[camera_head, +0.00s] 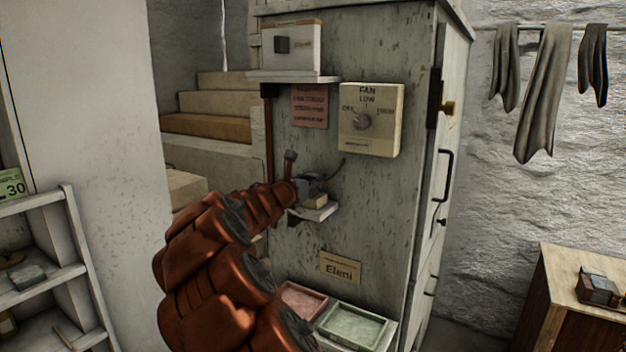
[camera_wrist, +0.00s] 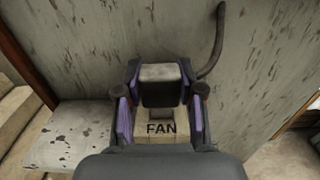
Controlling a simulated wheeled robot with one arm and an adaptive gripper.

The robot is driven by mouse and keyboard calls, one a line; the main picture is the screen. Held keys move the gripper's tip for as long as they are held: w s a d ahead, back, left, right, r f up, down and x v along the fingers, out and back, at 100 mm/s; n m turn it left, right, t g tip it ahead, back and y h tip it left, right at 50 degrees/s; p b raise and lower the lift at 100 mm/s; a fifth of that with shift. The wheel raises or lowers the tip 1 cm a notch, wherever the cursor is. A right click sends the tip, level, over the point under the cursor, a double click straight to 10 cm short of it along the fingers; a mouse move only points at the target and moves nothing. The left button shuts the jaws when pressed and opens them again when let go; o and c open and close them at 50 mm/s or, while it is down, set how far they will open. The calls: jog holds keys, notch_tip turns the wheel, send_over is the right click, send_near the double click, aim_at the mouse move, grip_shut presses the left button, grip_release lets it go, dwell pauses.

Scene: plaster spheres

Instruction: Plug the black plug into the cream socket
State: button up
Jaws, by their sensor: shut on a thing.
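The cream socket (camera_wrist: 178,131), marked FAN, sits on a small shelf against the worn cabinet. It also shows in the head view (camera_head: 315,201), just under my gripper. My gripper (camera_wrist: 160,90) is shut on the black plug (camera_wrist: 161,95), one finger on each side of it. In the head view my gripper (camera_head: 309,185) largely hides the plug. A dark cable (camera_wrist: 216,45) bends up behind the plug on the right. The plug is right by the socket's far side in the wrist view; I cannot tell whether its end is inside the socket.
A cream fan dial box (camera_head: 385,135) hangs above to the right, with a pink notice (camera_head: 310,106) and a white switch box (camera_head: 291,50) nearby. Pink (camera_head: 301,299) and green (camera_head: 352,326) trays stand below. The small shelf's bare part (camera_wrist: 75,130) lies left of the socket.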

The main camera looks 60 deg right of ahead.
jog(key=shift+f+b, duration=0.6)
jog(key=shift+f, duration=0.35)
jog(key=o, duration=1.2)
jog(key=shift+r, duration=0.15)
jog(key=shift+r+p, duration=1.95)
